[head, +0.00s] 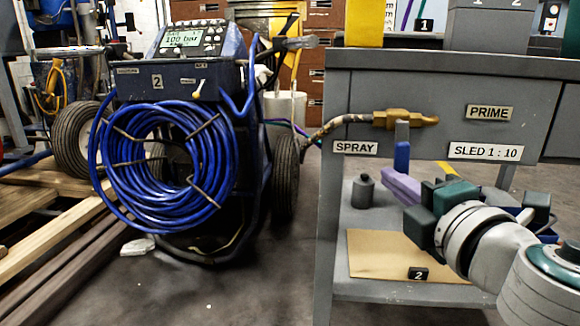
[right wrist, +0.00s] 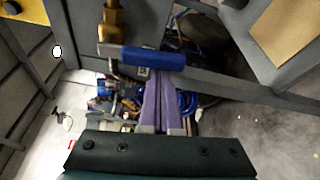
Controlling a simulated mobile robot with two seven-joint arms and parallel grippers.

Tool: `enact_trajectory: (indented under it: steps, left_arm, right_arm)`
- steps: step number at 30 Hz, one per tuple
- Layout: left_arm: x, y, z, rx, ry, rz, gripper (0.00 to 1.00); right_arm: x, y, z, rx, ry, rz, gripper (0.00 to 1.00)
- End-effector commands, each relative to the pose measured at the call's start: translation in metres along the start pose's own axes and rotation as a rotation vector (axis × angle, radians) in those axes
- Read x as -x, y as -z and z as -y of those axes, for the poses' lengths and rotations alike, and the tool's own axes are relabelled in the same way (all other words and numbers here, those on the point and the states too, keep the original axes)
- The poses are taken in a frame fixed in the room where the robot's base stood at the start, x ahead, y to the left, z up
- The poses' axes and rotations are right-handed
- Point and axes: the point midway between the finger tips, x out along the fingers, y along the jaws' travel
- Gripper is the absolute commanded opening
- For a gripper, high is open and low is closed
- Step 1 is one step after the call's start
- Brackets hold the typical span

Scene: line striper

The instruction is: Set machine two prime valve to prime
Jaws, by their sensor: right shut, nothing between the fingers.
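The brass prime valve (head: 405,119) sits on the front of the grey bench, with a hose entering from its left. Its lever hangs down and ends in a blue handle (head: 401,156), right of the SPRAY label (head: 355,148) and below the PRIME label (head: 489,112). In the right wrist view the blue handle (right wrist: 150,60) lies across the fingertips. My right gripper (head: 390,183), with purple fingers, is shut and empty just below the handle. The fingertips (right wrist: 163,80) are very close to it; I cannot tell whether they touch. My left gripper is not in view.
Machine 2 (head: 165,75), with a coiled blue hose (head: 165,165) and a display reading 100 bar, stands left of the bench. A grey canister (head: 363,191) and cardboard (head: 385,258) are on the lower shelf.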

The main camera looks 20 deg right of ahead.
Motion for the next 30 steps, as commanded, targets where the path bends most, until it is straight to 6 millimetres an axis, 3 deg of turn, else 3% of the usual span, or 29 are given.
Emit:
enact_trajectory:
  steps: [30]
  left_arm:
    - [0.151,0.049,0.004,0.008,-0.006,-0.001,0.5]
  right_arm:
    - [0.02,-0.058,-0.021,0.851,0.3,0.001,0.0]
